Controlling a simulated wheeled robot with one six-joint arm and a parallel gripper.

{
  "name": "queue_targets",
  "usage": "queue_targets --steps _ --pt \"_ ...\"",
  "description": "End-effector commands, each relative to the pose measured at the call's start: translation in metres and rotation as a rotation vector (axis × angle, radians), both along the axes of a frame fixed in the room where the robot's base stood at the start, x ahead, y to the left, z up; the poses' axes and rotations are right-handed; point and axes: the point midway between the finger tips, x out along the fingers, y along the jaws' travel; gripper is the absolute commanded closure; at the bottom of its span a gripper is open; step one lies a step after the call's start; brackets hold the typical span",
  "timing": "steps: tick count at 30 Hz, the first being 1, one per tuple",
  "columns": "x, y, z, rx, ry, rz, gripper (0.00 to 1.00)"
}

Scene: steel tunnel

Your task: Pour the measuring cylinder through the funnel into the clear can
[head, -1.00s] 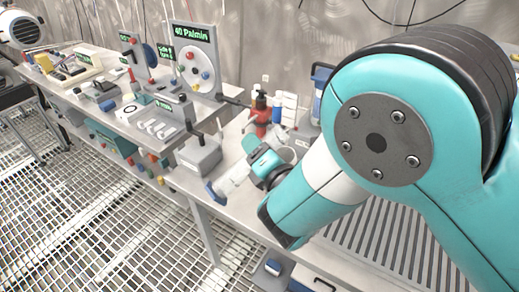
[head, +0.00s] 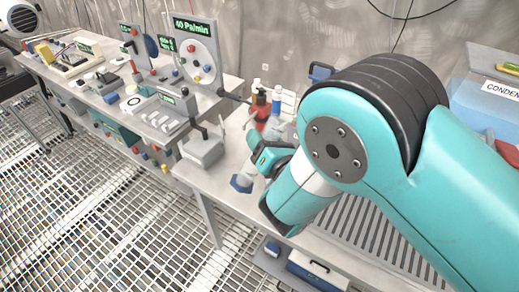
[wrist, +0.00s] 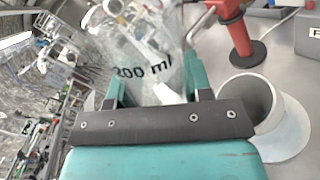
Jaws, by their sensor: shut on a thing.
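My gripper (head: 268,160) is shut on the measuring cylinder. In the head view the cylinder's blue foot (head: 242,183) hangs low and left of my gripper, with the clear body rising steeply towards the jaws. In the wrist view the clear cylinder (wrist: 140,55) marked "200 ml" stands between the jaws. Whether it holds liquid is unclear. A grey-white open round vessel (wrist: 250,100) stands right of the jaws in the wrist view, apart from the cylinder. I cannot tell whether it is the funnel or the can. My arm may hide this area in the head view.
A red stand-like object (wrist: 238,35) with a dark round foot is behind the vessel. A grey lever box (head: 203,148) is to the left. The bench's front edge is close.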

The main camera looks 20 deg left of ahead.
Motion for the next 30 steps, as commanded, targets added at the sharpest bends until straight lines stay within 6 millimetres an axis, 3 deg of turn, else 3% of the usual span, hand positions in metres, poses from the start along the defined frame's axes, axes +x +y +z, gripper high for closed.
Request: queue_targets --steps 30 --pt "0.012 -0.01 0.054 -0.169 -0.201 -0.001 0.8"
